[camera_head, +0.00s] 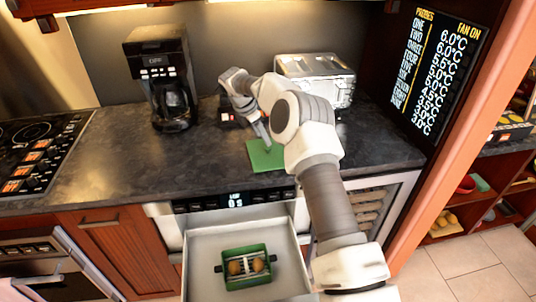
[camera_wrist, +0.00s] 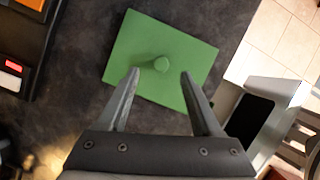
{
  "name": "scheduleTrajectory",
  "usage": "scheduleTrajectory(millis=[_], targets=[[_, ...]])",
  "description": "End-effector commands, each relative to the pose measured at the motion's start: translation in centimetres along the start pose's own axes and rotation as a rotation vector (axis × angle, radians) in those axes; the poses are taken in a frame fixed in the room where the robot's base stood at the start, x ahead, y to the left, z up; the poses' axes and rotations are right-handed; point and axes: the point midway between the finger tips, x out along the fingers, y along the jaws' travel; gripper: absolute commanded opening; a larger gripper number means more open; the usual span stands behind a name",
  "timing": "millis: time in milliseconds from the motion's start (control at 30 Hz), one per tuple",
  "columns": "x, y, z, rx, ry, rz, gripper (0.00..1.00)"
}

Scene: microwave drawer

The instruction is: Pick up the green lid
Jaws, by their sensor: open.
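The green lid (camera_head: 262,156) lies flat on the dark countertop, near its front edge.
The microwave drawer (camera_head: 200,272) is open below the counter and holds a green container (camera_head: 246,281) with brownish round items. A coffee maker (camera_head: 165,80) stands back left, a silver toaster (camera_head: 316,75) back right. Bare counter (camera_head: 110,155) lies left of the lid.

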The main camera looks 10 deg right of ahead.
Motion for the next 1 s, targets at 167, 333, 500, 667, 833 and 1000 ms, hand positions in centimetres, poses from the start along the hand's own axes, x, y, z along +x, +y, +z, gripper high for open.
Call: scheduleTrajectory(millis=[167,333,500,667,833,1000], targets=[[0.9,-0.1,0.0,0.001,0.0,-0.001,0.66],[3.2,-0.2,-0.4,0.0,0.001,-0.002,0.66],[5.3,-0.2,-0.4,0.003,0.0,0.0,0.66],[5.4,-0.2,-0.4,0.002,-0.001,0.001,0.66],[5.4,-0.2,-0.4,0.002,-0.001,0.001,0.46],[5.4,-0.2,-0.4,0.002,-0.001,0.001,0.16]])
